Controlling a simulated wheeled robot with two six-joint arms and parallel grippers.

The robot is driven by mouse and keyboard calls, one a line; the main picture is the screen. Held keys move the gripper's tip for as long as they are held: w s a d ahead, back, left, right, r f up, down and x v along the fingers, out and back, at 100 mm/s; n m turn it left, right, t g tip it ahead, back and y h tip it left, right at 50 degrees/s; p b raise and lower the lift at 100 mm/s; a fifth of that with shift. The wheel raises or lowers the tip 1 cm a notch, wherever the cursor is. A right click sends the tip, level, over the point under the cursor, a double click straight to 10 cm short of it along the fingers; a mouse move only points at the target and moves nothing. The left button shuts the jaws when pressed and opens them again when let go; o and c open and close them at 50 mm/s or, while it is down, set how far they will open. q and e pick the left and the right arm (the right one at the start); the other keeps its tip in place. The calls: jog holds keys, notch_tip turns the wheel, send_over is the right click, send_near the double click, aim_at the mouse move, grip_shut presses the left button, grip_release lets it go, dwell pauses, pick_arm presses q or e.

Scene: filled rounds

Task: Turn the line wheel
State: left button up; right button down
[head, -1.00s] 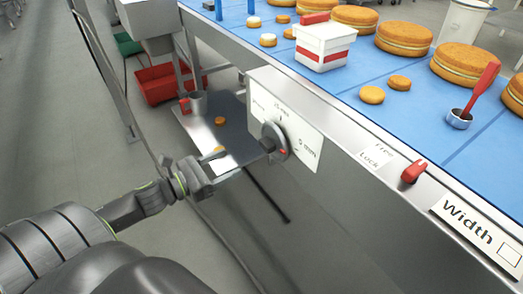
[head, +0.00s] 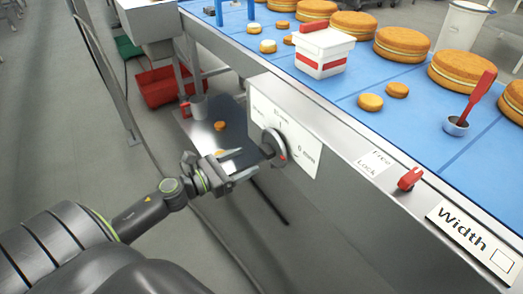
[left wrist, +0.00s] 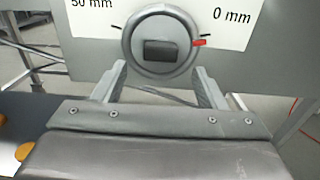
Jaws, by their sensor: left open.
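The line wheel (head: 273,147) is a grey round knob on a white scale plate on the side of the conveyor. In the left wrist view the wheel (left wrist: 160,22) has a dark block at its centre, and its red pointer (left wrist: 199,42) points right, below the "0 mm" mark. My left gripper (head: 249,163) is open and empty, just short of the wheel. In the left wrist view its two fingers (left wrist: 160,82) stand apart below the wheel, near its lower edge; I cannot tell whether they touch it. My right gripper is not in view.
A red lever (head: 410,178) by the "Free/Lock" label sits on the conveyor edge. The blue belt (head: 330,92) carries cakes and a white box (head: 324,55). A metal tray (head: 232,140) and a red crate (head: 167,84) are below.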

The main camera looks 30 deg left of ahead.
aim_at(263, 153)
pick_arm(q)
jog(key=p+x, duration=0.2)
jog(key=x, duration=0.4)
jog(key=shift+s+r+p, duration=0.1)
jog(key=shift+p, duration=0.25)
jog(key=shift+w+d, duration=0.15)
jog(key=shift+w, duration=0.2)
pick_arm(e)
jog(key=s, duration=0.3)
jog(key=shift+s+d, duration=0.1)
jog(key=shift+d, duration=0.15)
pick_arm(q)
jog(key=c, duration=1)
